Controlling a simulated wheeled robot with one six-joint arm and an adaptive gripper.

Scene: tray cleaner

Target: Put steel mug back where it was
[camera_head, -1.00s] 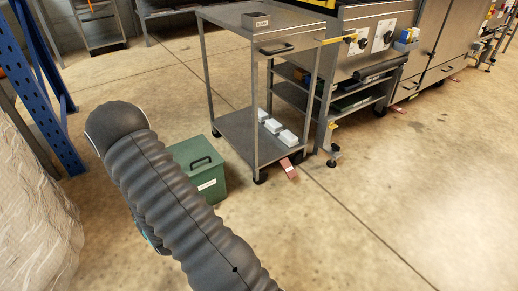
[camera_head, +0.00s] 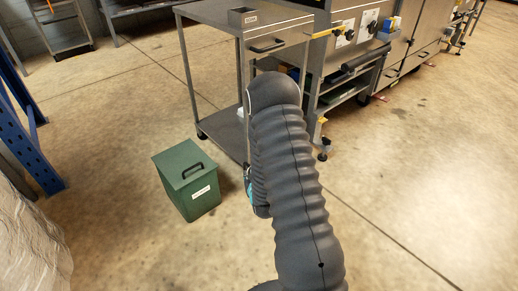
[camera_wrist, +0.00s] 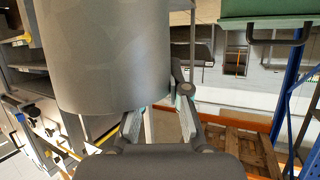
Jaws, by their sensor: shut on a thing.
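The steel mug (camera_wrist: 105,55) is a large plain grey cylinder filling the upper left of the wrist view, close to the camera. My gripper (camera_wrist: 162,114) is shut on it, with its two fingers at the mug's lower edge in the picture. The wrist picture looks turned over, and the mug's far end is cut off by the frame. In the head view my dark ribbed arm reaches up in front of the steel trolley (camera_head: 205,12).
A green lidded bin (camera_head: 187,180) stands on the floor left of my arm. A blue rack (camera_head: 25,135) is at left. Floor at right is clear.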

